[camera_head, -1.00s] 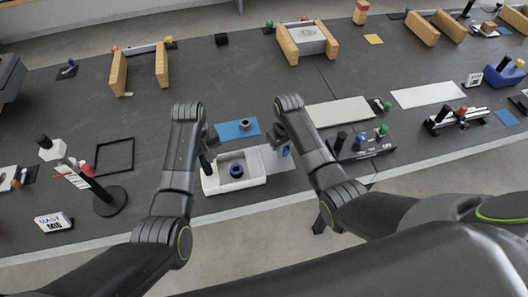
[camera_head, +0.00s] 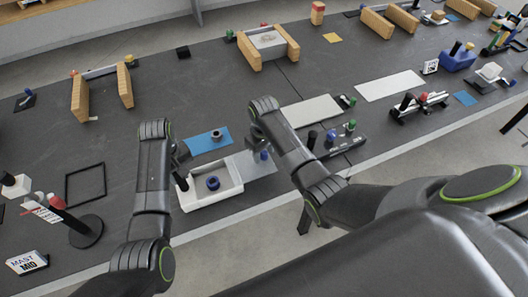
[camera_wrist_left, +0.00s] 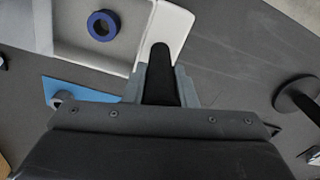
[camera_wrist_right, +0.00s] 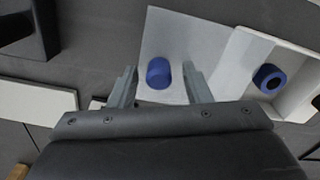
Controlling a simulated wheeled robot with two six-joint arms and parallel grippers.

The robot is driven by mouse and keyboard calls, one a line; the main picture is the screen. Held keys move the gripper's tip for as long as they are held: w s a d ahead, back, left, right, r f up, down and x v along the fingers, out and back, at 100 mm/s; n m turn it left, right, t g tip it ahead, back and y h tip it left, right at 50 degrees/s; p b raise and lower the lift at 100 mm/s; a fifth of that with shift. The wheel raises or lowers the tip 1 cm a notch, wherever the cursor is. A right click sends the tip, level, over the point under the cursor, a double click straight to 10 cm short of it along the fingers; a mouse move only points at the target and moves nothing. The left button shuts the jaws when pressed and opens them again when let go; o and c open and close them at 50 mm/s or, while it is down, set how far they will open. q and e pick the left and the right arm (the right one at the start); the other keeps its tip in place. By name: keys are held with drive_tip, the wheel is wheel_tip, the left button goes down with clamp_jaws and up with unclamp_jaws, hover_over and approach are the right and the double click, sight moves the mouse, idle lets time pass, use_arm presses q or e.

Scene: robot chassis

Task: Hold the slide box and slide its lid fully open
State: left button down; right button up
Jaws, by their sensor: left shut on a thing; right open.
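The white slide box (camera_head: 207,201) sits near the table's front edge, with a blue ring (camera_head: 213,183) inside it. Its pale grey lid (camera_head: 246,163) lies to its right, drawn off the opening, with a blue knob (camera_head: 264,155) on it. In the right wrist view, the lid (camera_wrist_right: 181,38) lies against or slightly under the box's edge; I cannot tell which. My left gripper (camera_wrist_left: 160,85) is shut on the black handle (camera_wrist_left: 161,60) at the box's left end. My right gripper (camera_wrist_right: 160,85) is open, its fingers either side of the knob (camera_wrist_right: 159,72), with gaps.
A blue mat (camera_head: 205,141) with a grey ring lies behind the box. A black fixture with coloured knobs (camera_head: 340,142) stands to the right of the lid. A black frame (camera_head: 86,183) and a round-based stand (camera_head: 85,231) are to the left.

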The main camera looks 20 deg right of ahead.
use_arm(q)
drive_tip(key=shift+s+f, duration=0.2)
drive_tip(key=shift+f, duration=0.1)
use_arm(e)
wheel_tip(320, 180, up, 7)
drive_tip(key=shift+r, duration=0.1)
use_arm(q)
drive_tip(key=c, duration=1.4)
unclamp_jaws()
drive_tip(key=shift+c, duration=0.2)
drive_tip(key=o, duration=0.3)
drive_tip(key=shift+w, duration=0.2)
drive_tip(key=shift+o, duration=0.2)
drive_tip(key=shift+r, duration=0.15)
drive_tip(key=shift+r, duration=0.1)
